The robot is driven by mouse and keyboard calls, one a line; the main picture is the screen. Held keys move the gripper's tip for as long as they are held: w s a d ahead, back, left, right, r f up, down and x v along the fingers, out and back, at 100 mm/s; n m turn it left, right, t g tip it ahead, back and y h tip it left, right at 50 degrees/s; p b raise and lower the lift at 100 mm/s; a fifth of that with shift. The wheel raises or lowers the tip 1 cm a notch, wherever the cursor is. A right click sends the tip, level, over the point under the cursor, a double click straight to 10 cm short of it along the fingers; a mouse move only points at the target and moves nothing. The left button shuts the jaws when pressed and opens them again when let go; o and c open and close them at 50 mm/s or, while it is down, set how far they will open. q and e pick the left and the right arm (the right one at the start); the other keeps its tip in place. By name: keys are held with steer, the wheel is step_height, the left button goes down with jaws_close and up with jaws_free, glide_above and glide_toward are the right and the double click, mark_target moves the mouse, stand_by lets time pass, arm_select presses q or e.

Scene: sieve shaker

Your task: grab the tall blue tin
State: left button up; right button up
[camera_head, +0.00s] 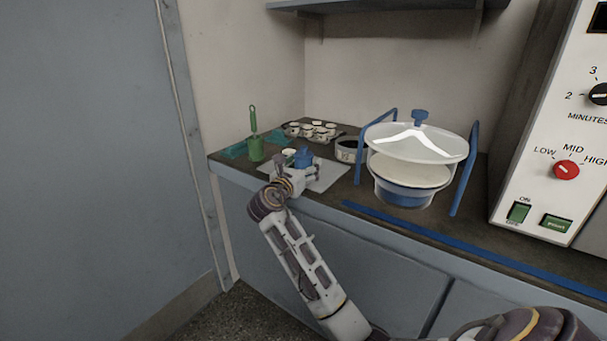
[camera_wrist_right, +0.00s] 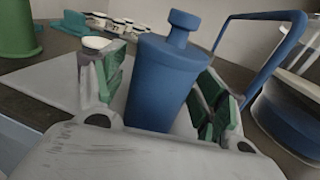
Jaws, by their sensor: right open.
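The tall blue tin (camera_wrist_right: 163,80), with a knobbed top, stands upright on a light mat (camera_head: 325,176). In the head view only a small part of the tin (camera_head: 303,157) shows behind my right gripper (camera_head: 297,172). In the right wrist view my right gripper (camera_wrist_right: 160,95) is open, with its green-padded fingers on either side of the tin. A gap shows on the right side; contact on the left cannot be told. The tin's lower part is hidden by the gripper body. My left gripper is not in view.
A green container with a brush (camera_head: 256,149) stands left of the mat. A small white-topped cup (camera_head: 289,152) is close by the tin. A tray of small cups (camera_head: 312,130) and a round tin (camera_head: 346,150) stand behind. A blue-framed sieve bowl (camera_head: 402,190) and control box (camera_head: 540,150) stand right.

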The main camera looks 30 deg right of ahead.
stand_by(0.4)
steer(key=c, duration=1.4)
